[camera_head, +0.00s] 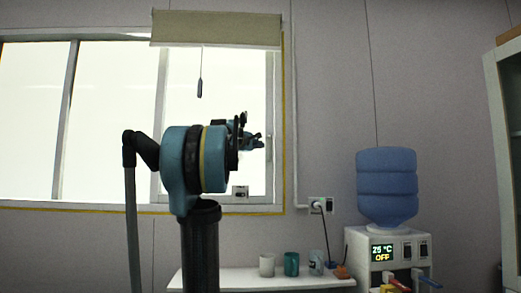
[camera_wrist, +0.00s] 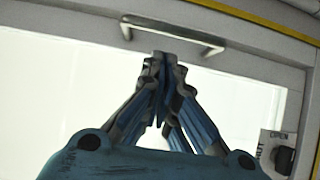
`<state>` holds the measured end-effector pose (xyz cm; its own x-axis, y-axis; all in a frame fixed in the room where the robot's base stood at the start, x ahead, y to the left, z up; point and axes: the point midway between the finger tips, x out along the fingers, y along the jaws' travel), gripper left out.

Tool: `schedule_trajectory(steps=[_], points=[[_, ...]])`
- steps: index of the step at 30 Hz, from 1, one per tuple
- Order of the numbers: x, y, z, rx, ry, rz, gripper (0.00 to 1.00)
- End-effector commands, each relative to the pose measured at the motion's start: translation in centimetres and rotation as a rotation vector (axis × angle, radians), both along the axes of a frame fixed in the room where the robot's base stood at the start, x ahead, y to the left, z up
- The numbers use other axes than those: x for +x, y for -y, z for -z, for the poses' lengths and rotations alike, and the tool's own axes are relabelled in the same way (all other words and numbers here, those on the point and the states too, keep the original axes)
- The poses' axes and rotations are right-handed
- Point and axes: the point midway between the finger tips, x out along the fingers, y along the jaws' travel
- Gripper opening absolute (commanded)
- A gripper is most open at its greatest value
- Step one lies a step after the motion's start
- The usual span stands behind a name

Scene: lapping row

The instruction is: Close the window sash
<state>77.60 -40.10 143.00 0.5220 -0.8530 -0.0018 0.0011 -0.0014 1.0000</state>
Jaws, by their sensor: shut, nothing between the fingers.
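The window sash (camera_head: 270,100) has a pale frame around bright glass, and its right upright stands close to the window's right edge. In the wrist view its frame (camera_wrist: 85,17) crosses the top and bears a metal bar handle (camera_wrist: 175,36). My gripper (camera_head: 258,142) is in front of the window's right part. In the wrist view my gripper (camera_wrist: 162,62) is shut and empty, its fingertips just below the handle in the picture. I cannot tell whether they touch it. My arm hides part of the window, and I cannot tell if a gap is open.
A knob plate marked OPEN and SHUT (camera_wrist: 279,153) sits at the wrist view's right. A rolled blind (camera_head: 215,29) with a cord hangs above. Below are a white shelf (camera_head: 225,279) with several cups and a water dispenser (camera_head: 386,190). A cabinet (camera_head: 503,130) stands far right.

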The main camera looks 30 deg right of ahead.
Motion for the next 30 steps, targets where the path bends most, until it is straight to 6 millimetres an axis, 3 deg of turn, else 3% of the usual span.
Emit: schedule_trajectory(steps=[15, 21, 30], points=[[-4.3, -7.7, 0.0, 0.000, 0.000, 0.003, 0.00], [-5.2, -8.9, 0.0, 0.000, 0.000, 0.006, 0.00], [-5.6, -9.2, 0.7, 0.017, 0.005, 0.011, 0.00]])
